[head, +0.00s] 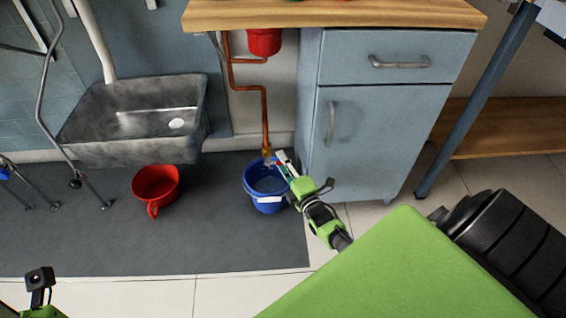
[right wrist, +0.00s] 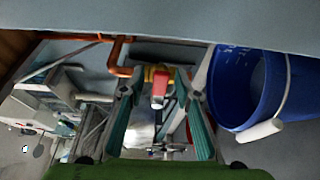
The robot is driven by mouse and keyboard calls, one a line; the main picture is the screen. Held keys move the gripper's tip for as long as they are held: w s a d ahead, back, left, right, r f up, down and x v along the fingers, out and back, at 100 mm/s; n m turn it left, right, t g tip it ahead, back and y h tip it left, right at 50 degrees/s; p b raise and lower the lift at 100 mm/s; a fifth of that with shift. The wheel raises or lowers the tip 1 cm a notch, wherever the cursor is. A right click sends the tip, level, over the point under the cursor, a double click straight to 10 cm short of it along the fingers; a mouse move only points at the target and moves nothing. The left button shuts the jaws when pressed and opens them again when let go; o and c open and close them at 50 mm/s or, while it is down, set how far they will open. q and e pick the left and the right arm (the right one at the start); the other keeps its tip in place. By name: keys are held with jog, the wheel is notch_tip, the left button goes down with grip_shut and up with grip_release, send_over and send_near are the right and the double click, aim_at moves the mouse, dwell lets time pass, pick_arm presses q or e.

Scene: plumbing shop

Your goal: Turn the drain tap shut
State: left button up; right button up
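The drain tap is a small brass fitting (head: 267,151) at the lower end of a copper pipe (head: 265,115), above a blue bucket (head: 269,205). In the right wrist view the tap has a brass body (right wrist: 151,72) and a red handle (right wrist: 160,84). My right gripper (head: 283,160) is beside the tap, over the bucket's right edge. In the right wrist view its two fingers (right wrist: 162,95) are apart, with the red handle between their tips and a gap on both sides. My left gripper is not in view.
The blue bucket also shows close by the fingers in the right wrist view (right wrist: 232,88). A grey-blue cabinet (head: 380,135) stands just right of the tap. A metal sink (head: 140,145) and a red pot (head: 155,180) are to the left. A wooden worktop (head: 330,14) overhangs the pipe.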

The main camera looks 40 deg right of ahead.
jog(key=shift+s, duration=0.15)
jog(key=s+a, duration=0.2)
jog(key=s, duration=0.9)
jog(key=shift+s, duration=0.3)
jog(key=shift+r, duration=0.1)
